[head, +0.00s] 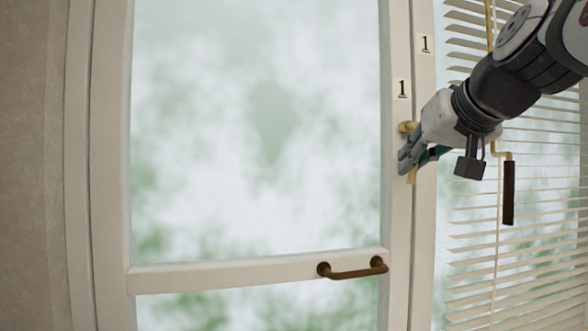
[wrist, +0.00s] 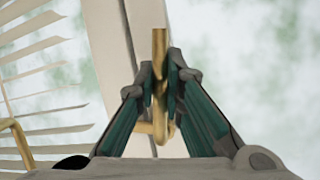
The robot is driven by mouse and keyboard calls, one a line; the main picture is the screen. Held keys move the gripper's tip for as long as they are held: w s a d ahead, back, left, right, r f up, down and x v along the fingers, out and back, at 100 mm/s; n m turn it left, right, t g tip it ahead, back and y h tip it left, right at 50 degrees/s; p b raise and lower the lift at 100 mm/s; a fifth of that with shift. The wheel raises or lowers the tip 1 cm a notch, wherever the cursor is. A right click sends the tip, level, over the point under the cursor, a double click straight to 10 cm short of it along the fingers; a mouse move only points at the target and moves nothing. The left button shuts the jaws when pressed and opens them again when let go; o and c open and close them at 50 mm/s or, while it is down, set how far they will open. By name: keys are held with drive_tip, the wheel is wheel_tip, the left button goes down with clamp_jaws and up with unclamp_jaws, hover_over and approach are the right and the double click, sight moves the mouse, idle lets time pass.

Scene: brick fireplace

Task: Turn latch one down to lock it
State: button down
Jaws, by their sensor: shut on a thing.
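Latch one is a small brass latch (head: 407,127) on the right stile of the glazed door, just below a label marked 1 (head: 402,88). A brass tip also shows just under my fingers in the head view. My gripper (head: 407,162) reaches in from the right and is at the latch. In the wrist view, my gripper (wrist: 161,75) has its two fingers closed on either side of the brass latch bar (wrist: 159,45), whose hooked part (wrist: 155,130) shows between the fingers. My gripper hides the middle of the latch in the head view.
A second label marked 1 (head: 425,43) is on the frame beside the door. A bronze pull handle (head: 350,272) is on the door's lower rail. White blinds (head: 540,220) hang at the right, with a dark brown handle (head: 508,193) in front of them, close to my arm.

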drive_tip(key=shift+w+d+f+n+h+b, duration=0.1)
drive_tip(key=shift+w+d+n+h+b, duration=0.05)
drive_tip(key=shift+d+n+h+b, duration=0.55)
drive_tip(key=c, duration=1.7)
unclamp_jaws()
drive_tip(key=shift+o, duration=0.2)
drive_tip(key=v, duration=1.2)
drive_tip(key=shift+f, duration=0.2)
